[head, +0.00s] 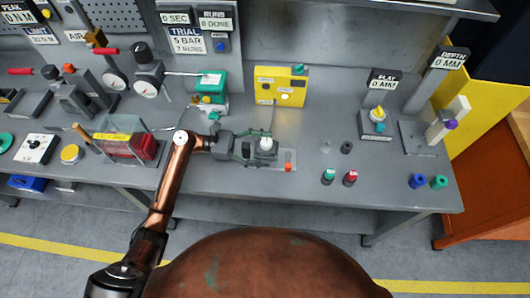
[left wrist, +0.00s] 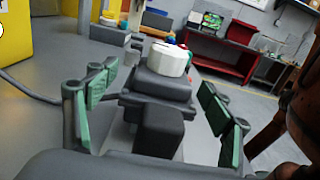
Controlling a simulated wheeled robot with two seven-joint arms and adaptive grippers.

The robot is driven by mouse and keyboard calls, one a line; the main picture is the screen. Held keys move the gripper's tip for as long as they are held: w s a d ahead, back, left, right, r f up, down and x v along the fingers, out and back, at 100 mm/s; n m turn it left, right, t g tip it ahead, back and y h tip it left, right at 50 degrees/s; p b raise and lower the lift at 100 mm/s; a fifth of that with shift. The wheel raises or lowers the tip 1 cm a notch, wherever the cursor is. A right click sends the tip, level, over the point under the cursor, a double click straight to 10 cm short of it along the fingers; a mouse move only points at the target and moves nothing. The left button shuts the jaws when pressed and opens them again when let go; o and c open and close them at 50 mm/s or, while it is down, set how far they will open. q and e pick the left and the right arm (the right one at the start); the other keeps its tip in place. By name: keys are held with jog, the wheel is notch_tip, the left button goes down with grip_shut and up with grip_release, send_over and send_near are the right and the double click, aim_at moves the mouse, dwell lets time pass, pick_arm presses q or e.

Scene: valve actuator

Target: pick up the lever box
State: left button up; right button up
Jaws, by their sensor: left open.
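A small dark grey box with a white round cap, which I take to be the lever box (head: 266,148), stands on the grey bench near the middle of the head view. In the left wrist view the box (left wrist: 160,86) lies ahead of the palm, its white cap on top. My left gripper (head: 252,148) reaches it from the left, low over the bench. It is open, and its green-padded fingers (left wrist: 158,80) stand on either side of the box with visible gaps. The box's far side is hidden in the wrist view. My right gripper is not in view.
A yellow box (head: 281,86) and a green device (head: 209,88) stand behind. A clear case with red contents (head: 128,146) is left of the gripper. An orange-red button (head: 288,168) sits just right of the box. Green (head: 328,177) and red (head: 350,178) knobs stand farther right.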

pick_arm(q)
jog(key=c, duration=1.9)
jog(key=shift+r, duration=0.2)
notch_tip(320, 180, up, 8)
jog(key=shift+r, duration=0.25)
jog(key=shift+f, duration=4)
